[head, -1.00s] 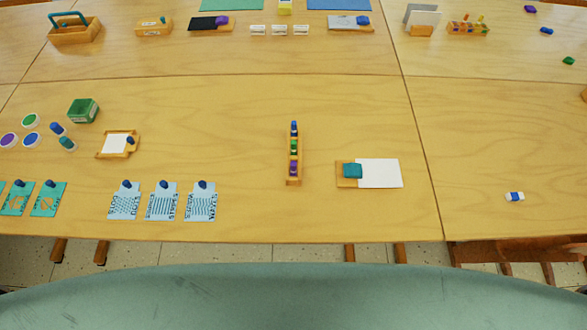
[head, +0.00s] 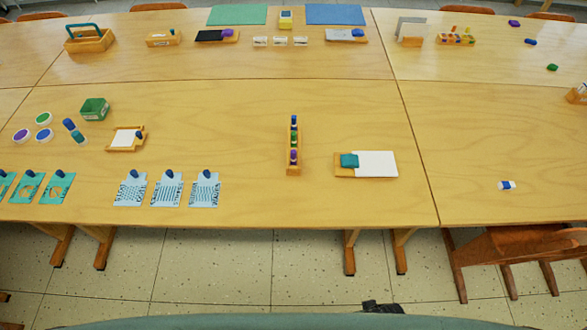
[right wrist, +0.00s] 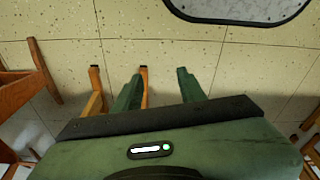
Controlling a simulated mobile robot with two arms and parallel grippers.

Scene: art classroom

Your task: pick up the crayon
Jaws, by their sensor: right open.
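No piece is clearly recognisable as the crayon. The small purple (head: 514,23), blue (head: 530,42) and green (head: 552,68) pieces lie loose at the back right; they are too small to name. A white piece with a blue band (head: 507,185) lies on the front right table. A narrow wooden holder (head: 293,169) with several coloured pieces stands mid-table. My right gripper (right wrist: 158,90) is open and empty in the right wrist view, its two green fingers apart above the floor. My left gripper is not in view.
The wooden tables (head: 230,95) have wide bare areas in the middle. A tray with white paper (head: 376,164), several blue cards (head: 204,190) and a green box (head: 94,108) lie toward the front. A wooden chair (head: 520,245) stands at the front right edge.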

